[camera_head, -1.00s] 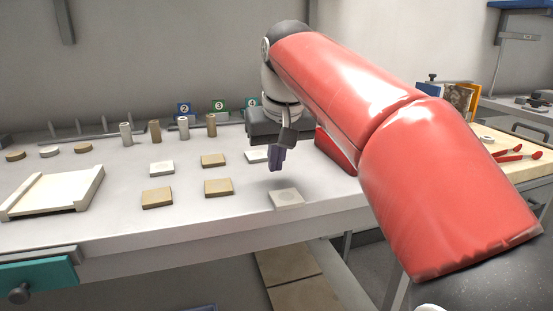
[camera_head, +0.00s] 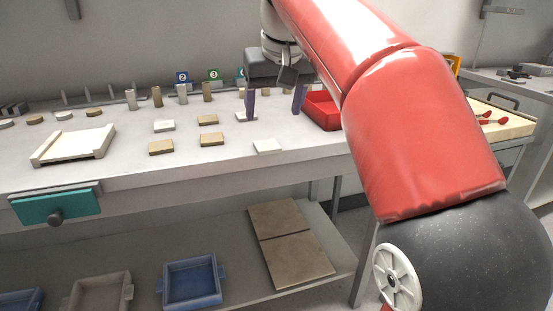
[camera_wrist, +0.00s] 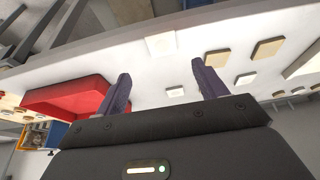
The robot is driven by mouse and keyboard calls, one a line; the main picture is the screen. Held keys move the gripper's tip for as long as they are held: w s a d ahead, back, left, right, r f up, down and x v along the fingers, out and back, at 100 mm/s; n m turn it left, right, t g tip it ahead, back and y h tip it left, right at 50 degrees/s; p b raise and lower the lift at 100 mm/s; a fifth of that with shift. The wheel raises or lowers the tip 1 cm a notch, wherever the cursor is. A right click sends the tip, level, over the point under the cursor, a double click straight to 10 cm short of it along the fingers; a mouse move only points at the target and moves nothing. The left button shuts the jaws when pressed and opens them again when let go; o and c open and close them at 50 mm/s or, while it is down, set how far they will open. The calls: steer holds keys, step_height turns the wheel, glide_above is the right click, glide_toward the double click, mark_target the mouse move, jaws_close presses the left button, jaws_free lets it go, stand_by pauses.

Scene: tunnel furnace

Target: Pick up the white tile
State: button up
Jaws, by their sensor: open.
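Three white tiles lie flat on the light workbench (camera_head: 120,170): a front one (camera_head: 267,147), a back one (camera_head: 241,116) and a left one (camera_head: 164,126). My gripper (camera_head: 274,117) is open and empty above the bench, its purple fingers spread apart. One finger partly covers the back white tile in the head view. In the wrist view, my gripper (camera_wrist: 161,68) has the front white tile (camera_wrist: 160,44) beyond its fingertips and the back white tile (camera_wrist: 175,92) between its fingers. I cannot tell the fingers' exact height.
A red bin (camera_head: 322,110) stands close to the right of my gripper. Several cylinders (camera_head: 182,93) stand at the back. A cream slotted board (camera_head: 74,146) lies left.

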mark_target(267, 145)
steer(key=x, duration=0.2)
steer(key=b+x, duration=0.1)
steer(key=x, duration=0.5)
steer(key=shift+s+a+f+b, duration=0.1)
steer(key=shift+s+a+b, duration=0.1)
steer(key=shift+s+b, duration=0.2)
steer(key=c, duration=1.1)
